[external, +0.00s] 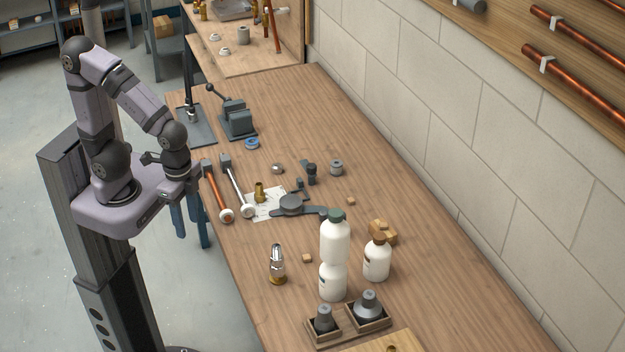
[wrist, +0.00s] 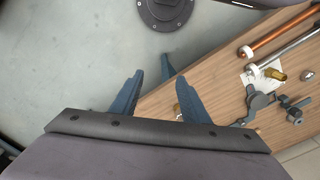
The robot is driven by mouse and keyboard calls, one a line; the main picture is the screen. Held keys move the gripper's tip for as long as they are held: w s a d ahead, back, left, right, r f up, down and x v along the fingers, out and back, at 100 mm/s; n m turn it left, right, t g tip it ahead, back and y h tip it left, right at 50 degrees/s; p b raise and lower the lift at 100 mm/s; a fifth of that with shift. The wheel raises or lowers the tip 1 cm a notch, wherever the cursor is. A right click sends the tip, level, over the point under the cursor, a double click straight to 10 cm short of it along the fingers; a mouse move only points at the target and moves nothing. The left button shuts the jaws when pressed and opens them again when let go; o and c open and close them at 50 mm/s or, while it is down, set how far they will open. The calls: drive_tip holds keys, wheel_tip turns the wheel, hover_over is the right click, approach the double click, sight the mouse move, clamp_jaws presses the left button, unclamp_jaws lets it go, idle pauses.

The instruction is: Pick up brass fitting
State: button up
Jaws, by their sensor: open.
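The brass fitting (external: 259,192) stands upright on a white sheet of paper (external: 266,209) on the wooden bench. It also shows in the wrist view (wrist: 275,74), at the right, well away from the fingers. My gripper (external: 192,240) hangs with its blue fingers pointing down beside the bench's left edge, to the left of the fitting and apart from it. In the wrist view my gripper (wrist: 160,75) is open, with nothing between its fingers.
A copper pipe tool (external: 214,191) and a silver one (external: 238,187) lie left of the fitting. A grey wrench (external: 292,206) lies right of it. A chrome and brass valve (external: 277,264), white bottles (external: 334,256) and a vise (external: 237,121) stand around.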

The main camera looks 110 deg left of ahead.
drive_tip(key=w+a+f+n+t+h+b, duration=0.1)
drive_tip(key=w+a+n+t+h+b, duration=0.2)
drive_tip(key=a+n, duration=0.85)
drive_tip(key=w+a+n+t+h+b, duration=0.1)
drive_tip(key=a+n+t+h+b, duration=0.15)
drive_tip(key=a+n+t, duration=0.85)
drive_tip(key=s+a+r+n+y+b, duration=0.1)
drive_tip(key=s+a+n+y, duration=0.3)
drive_tip(key=s+a+n, duration=0.3)
drive_tip(key=s+a+n+y+b, duration=0.2)
drive_tip(key=s+a+n+y, duration=0.25)
drive_tip(key=a+n, duration=0.4)
approach(259, 188)
drive_tip(key=shift+w+a+f, duration=0.2)
drive_tip(key=shift+w+a, duration=0.85)
drive_tip(key=shift+f, duration=0.55)
drive_tip(key=shift+p+x, duration=1.85)
drive_tip(key=shift+x, duration=1.1)
drive_tip(key=shift+w+f, duration=0.4)
drive_tip(key=shift+w, duration=0.2)
